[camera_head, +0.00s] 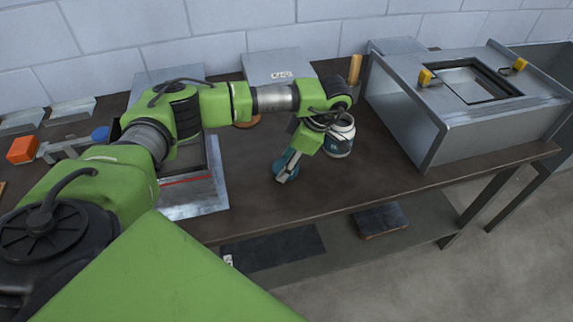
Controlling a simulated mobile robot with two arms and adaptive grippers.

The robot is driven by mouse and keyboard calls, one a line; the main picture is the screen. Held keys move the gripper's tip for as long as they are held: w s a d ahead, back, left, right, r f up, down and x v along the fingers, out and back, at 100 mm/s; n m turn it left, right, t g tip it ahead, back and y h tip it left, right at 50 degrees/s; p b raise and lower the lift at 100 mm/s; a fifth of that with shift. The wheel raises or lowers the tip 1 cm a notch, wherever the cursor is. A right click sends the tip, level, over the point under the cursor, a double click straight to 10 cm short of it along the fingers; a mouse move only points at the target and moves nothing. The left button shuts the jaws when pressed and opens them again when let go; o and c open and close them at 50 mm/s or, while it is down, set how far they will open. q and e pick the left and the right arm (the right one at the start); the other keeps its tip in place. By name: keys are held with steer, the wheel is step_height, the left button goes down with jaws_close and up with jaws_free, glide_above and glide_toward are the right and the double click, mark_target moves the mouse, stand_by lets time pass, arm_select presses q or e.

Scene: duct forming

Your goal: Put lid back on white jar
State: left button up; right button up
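A white jar (341,140) with a dark label stands upright on the brown workbench, right of centre. Its top is partly hidden by my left wrist; the visible part shows a white rim around a dark inside. My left gripper (285,172) points down over the bench, to the left of the jar and apart from it. A teal piece (281,163) shows at its fingers; I cannot tell whether it is a held lid or lies behind them. A brown round piece (246,122) lies partly hidden behind my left forearm. My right gripper is not in view.
A grey metal box (416,127) with yellow-handled clamps stands right of the jar. A wooden handle (355,68) rises behind my wrist. Sheet-metal pieces (190,205) lie left. An orange block (22,149) is far left. The bench's front middle (330,190) is clear.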

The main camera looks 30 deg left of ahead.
arm_select(q)
steer(key=shift+r, duration=0.35)
steer(key=s+r, duration=0.1)
steer(key=r, duration=0.1)
steer(key=d+r+b, duration=0.1)
steer(key=r, duration=0.1)
steer(key=s+d+r+b, duration=0.1)
steer(key=r, duration=0.1)
steer(key=shift+s, duration=0.35)
steer(key=s+d+r, duration=0.6)
steer(key=s, duration=0.2)
steer(key=shift+s, duration=0.35)
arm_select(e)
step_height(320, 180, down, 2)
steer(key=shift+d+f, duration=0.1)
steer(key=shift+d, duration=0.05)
arm_select(q)
steer(key=shift+d, duration=0.1)
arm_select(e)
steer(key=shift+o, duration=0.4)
